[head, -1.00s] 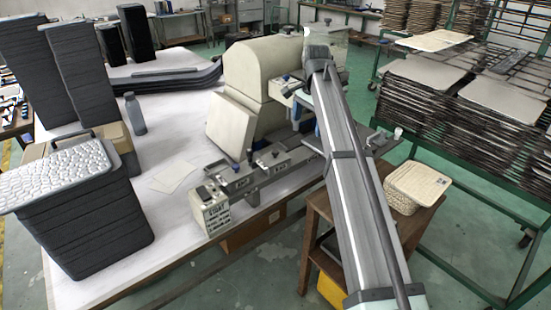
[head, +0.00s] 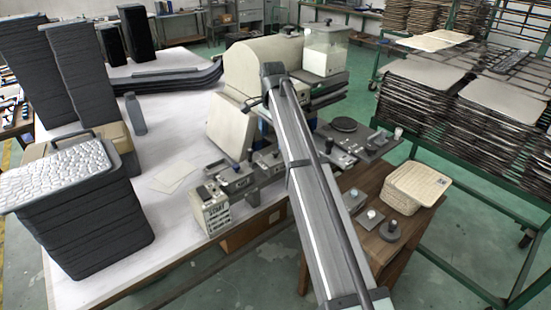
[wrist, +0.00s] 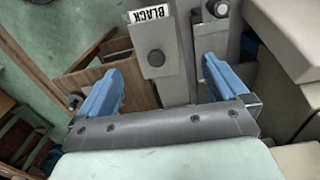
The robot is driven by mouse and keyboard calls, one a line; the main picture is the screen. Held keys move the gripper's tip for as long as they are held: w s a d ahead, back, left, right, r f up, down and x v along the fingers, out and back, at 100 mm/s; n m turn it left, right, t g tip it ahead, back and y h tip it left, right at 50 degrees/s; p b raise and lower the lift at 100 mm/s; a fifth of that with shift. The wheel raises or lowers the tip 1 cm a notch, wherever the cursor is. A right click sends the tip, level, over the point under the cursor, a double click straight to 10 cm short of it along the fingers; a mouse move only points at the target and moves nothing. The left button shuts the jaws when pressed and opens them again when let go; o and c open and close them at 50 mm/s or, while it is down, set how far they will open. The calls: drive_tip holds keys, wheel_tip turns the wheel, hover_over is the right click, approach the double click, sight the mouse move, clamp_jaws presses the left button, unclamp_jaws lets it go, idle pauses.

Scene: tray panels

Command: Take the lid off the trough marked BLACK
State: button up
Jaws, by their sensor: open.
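In the wrist view, the BLACK label (wrist: 150,13) is on a grey trough part with a dark round knob (wrist: 156,57) below it. My gripper (wrist: 160,70) is open, its two blue fingers apart on either side of the knob. The knob is near the line between the fingertips, and I see no contact; the height gap cannot be told. In the head view, grey troughs (head: 238,182) stand in a row along the front of the machine. My arm covers part of that row, and the fingertips are hidden there.
A cream machine (head: 262,72) with a clear hopper (head: 325,50) stands behind the troughs. A START box (head: 214,212) is at the row's left end. A brown stand (head: 375,245) at right holds a lidded basket (head: 410,188) and small knobbed pieces.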

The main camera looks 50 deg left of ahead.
sight(276, 151)
drive_tip(key=shift+w+d+f, duration=0.15)
drive_tip(key=shift+d+f, duration=0.05)
drive_tip(key=shift+f, duration=1.45)
drive_tip(key=shift+w+d+f, duration=0.1)
drive_tip(key=shift+d+f, duration=0.05)
drive_tip(key=shift+f, duration=1.45)
drive_tip(key=c, duration=1.1)
